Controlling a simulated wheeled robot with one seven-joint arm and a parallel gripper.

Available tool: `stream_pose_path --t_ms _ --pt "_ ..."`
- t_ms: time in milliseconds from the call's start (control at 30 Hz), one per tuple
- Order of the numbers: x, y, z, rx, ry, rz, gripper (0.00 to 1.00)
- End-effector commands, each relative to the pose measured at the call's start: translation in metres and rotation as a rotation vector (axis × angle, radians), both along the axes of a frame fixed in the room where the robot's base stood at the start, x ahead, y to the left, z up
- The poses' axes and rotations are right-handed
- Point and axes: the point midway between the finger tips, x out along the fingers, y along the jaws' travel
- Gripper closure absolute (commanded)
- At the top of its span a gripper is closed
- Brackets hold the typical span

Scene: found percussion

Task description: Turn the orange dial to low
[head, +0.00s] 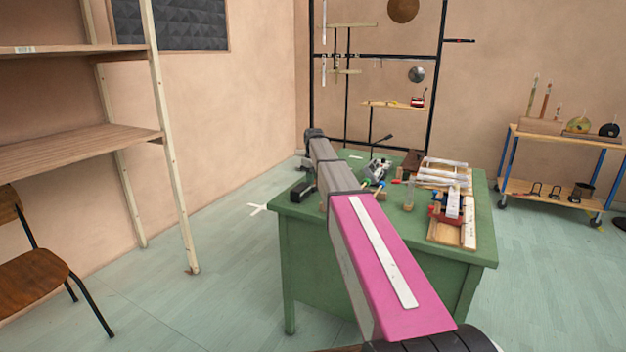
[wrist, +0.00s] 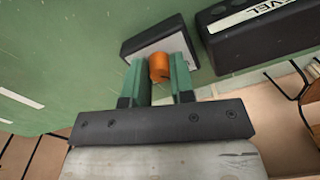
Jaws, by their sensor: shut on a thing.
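The orange dial (wrist: 159,66) shows in the wrist view, on the pale face of a small dark box on the green table. My gripper (wrist: 160,72) has its two green fingers on either side of the dial and is shut on it. The fingers hide part of the dial's sides, and I cannot read any marks around it. In the head view, my arm reaches over the green table (head: 485,215) to its far left part. The dial and my fingertips are hidden there behind the arm.
A black box labelled "LEVEL" (wrist: 265,35) lies close to the right of the dial's box in the wrist view. In the head view, trays and small tools crowd the table's right half. Wooden shelves (head: 80,150) stand at left, and a trolley (head: 555,190) at right.

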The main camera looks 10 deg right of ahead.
Motion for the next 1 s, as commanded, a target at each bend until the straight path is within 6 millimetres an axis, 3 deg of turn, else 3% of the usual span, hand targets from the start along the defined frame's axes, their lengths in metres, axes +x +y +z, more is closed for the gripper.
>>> stream_pose_path --t_ms 200,233,300,667,1000 --pt "0.000 0.000 0.001 0.001 -0.001 0.000 1.00" --pt "0.000 0.000 0.001 0.001 -0.001 0.000 0.71" --pt "0.000 0.000 0.000 0.001 -0.001 0.000 0.52" --pt "0.000 0.000 0.004 0.000 0.000 -0.001 0.52" --pt "0.002 -0.001 0.060 0.000 -0.003 -0.001 0.52"
